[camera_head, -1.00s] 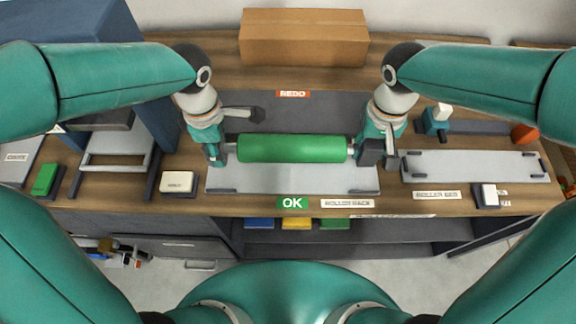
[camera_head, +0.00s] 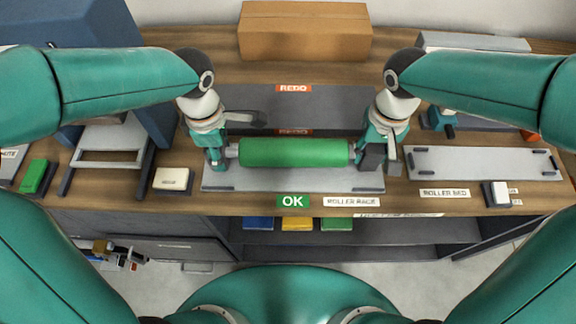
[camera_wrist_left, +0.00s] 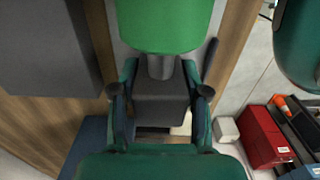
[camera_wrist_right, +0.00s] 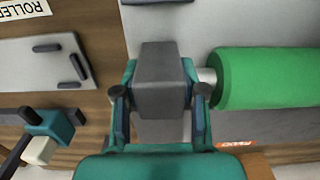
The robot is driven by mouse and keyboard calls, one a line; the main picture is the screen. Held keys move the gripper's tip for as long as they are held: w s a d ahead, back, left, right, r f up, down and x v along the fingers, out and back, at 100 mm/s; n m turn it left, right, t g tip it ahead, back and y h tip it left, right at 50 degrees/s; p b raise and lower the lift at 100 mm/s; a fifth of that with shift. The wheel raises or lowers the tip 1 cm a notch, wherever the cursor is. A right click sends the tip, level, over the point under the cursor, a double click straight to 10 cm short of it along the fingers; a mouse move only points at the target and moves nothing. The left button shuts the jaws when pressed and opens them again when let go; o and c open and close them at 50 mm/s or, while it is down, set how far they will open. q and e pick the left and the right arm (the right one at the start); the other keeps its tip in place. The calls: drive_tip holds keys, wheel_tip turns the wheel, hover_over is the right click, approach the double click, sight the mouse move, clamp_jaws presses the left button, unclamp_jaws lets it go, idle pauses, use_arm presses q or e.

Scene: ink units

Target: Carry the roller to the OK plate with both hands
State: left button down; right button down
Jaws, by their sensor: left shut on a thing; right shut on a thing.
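The green roller (camera_head: 293,152) lies level left to right in the head view, over the back part of the light grey plate (camera_head: 290,180) behind the green OK label (camera_head: 292,201). I cannot tell if it touches the plate. My left gripper (camera_head: 217,160) is shut on the dark block at the roller's left end, also seen in the left wrist view (camera_wrist_left: 163,105). My right gripper (camera_head: 372,158) is shut on the dark block at its right end, also seen in the right wrist view (camera_wrist_right: 162,80). Short metal shafts join the blocks to the roller.
A dark grey plate (camera_head: 330,105) with red REDO labels (camera_head: 293,88) lies behind the roller. A grey roller bed (camera_head: 485,163) is at right. A cardboard box (camera_head: 305,32) stands at the back. A white block (camera_head: 171,179) and a grey tray frame are at left.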

use_arm(q)
drive_tip(key=shift+f+b, duration=0.5)
drive_tip(key=shift+f, duration=0.15)
use_arm(e)
drive_tip(key=shift+f, duration=0.7)
use_arm(q)
drive_tip(key=c, duration=0.6)
unclamp_jaws()
drive_tip(key=shift+r, duration=0.15)
use_arm(e)
drive_tip(key=c, duration=0.7)
unclamp_jaws()
drive_tip(key=shift+r, duration=0.15)
drive_tip(key=shift+o, duration=0.2)
use_arm(q)
drive_tip(key=shift+r, duration=0.1)
wheel_tip(320, 180, up, 7)
drive_tip(key=shift+r, duration=0.35)
use_arm(e)
drive_tip(key=shift+r, duration=0.2)
wheel_tip(320, 180, up, 12)
drive_tip(key=shift+f, duration=0.2)
